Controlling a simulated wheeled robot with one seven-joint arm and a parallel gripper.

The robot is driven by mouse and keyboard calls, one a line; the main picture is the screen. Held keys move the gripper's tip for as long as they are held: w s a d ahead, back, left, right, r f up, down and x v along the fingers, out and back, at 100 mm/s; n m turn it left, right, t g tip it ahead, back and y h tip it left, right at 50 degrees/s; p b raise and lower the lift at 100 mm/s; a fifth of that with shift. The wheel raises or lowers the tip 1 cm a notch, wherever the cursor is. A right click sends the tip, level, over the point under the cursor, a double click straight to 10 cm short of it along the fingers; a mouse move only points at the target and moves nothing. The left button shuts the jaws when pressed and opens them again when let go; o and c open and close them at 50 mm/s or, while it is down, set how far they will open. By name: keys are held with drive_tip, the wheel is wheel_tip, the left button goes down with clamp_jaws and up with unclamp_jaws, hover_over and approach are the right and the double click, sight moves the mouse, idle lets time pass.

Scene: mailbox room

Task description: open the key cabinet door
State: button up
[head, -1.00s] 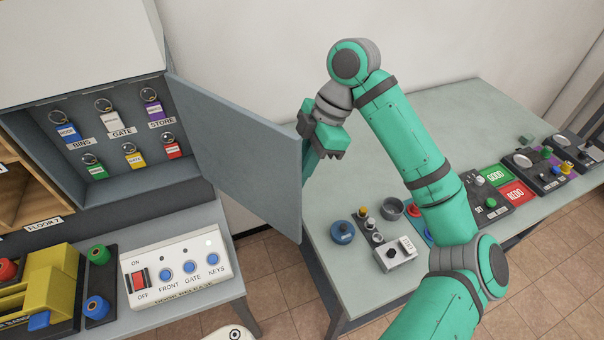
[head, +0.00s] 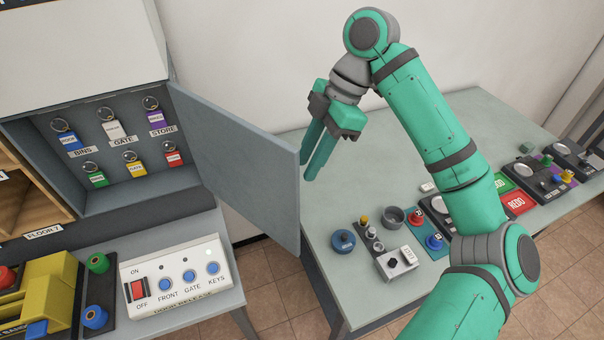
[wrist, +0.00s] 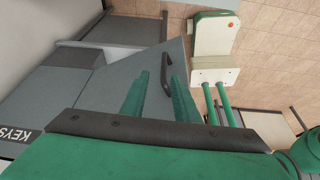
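The key cabinet (head: 130,205) is at the left in the head view, with its interior and several tagged keys in plain sight. Its grey door (head: 238,165) stands swung well out to the right. The door also shows in the wrist view (wrist: 152,62), with its dark curved handle (wrist: 166,72) on the outer face, hidden in the head view. My gripper (head: 311,170) is just right of the door's free edge. Its two green fingers are apart with nothing between them. In the wrist view the fingers (wrist: 157,95) show near the handle; I cannot tell whether they touch the door.
A white door release panel (head: 176,275) sits on the ledge below the cabinet. A grey-green table (head: 290,218) at the right carries a blue round knob unit (head: 343,242), a metal cup (head: 393,217) and several control boxes. Floor shows between ledge and table.

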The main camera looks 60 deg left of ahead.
drive_tip(key=v, duration=0.4)
drive_tip(key=shift+w+r, duration=0.1)
drive_tip(key=shift+r, duration=0.15)
idle(0.3)
